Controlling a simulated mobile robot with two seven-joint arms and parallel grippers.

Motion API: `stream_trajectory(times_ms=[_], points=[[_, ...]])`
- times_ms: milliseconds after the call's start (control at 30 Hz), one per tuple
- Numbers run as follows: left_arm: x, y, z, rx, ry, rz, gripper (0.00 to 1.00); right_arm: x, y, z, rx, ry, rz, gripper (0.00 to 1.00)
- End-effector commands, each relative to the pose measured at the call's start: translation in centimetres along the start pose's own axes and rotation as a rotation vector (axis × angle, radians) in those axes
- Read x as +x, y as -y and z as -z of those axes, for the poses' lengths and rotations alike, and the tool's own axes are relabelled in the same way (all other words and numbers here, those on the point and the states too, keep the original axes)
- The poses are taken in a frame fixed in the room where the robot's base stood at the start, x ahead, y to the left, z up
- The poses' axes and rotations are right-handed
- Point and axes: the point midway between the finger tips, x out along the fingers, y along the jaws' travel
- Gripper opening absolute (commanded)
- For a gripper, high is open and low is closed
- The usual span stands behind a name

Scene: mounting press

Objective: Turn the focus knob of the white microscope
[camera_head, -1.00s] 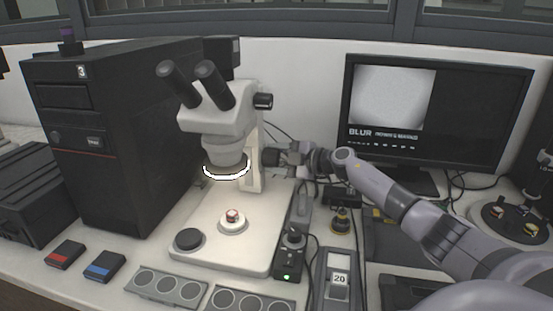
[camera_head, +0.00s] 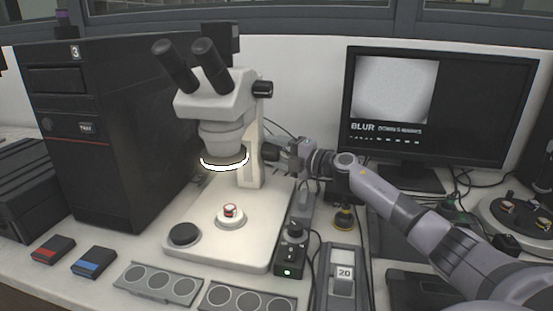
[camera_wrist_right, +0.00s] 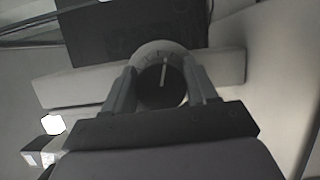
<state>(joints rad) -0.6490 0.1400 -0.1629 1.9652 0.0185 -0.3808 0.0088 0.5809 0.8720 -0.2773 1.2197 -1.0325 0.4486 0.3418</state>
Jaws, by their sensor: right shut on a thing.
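The white microscope (camera_head: 217,112) stands at the centre of the bench, with two black eyepieces and a lit ring under its head. Its dark focus knob (camera_head: 270,152) sticks out on the right side of the column. My right gripper (camera_head: 283,154) is at this knob, coming from the right, and is shut on it. In the right wrist view the round knob (camera_wrist_right: 161,86) with a pale pointer line sits between the two fingers (camera_wrist_right: 162,92). A small red and white sample (camera_head: 229,211) rests on the microscope's base. My left gripper is not in view.
A monitor (camera_head: 440,108) at the back right shows a pale image and the word BLUR. A black tower (camera_head: 100,130) stands at the left. A control box (camera_head: 293,252), a unit marked 20 (camera_head: 342,275) and round-welled trays (camera_head: 158,284) crowd the front.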

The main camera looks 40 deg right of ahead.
Motion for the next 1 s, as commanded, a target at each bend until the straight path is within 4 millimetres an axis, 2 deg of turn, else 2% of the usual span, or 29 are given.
stream_trajectory(times_ms=[567,600,633,667,1000], points=[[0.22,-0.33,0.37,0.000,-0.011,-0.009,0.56,-0.04,-0.24,-0.12,-0.039,0.003,-0.016,0.27],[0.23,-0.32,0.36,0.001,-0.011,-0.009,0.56,-0.04,-0.24,-0.12,-0.038,0.003,-0.016,0.67],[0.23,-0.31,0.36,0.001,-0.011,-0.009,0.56,-0.04,-0.24,-0.11,-0.038,0.003,-0.016,0.77],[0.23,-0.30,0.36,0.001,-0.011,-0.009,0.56,-0.04,-0.23,-0.11,-0.038,0.003,-0.016,0.80],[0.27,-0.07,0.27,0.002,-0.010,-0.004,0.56,-0.21,-0.06,-0.06,-0.037,0.002,-0.014,0.80]])
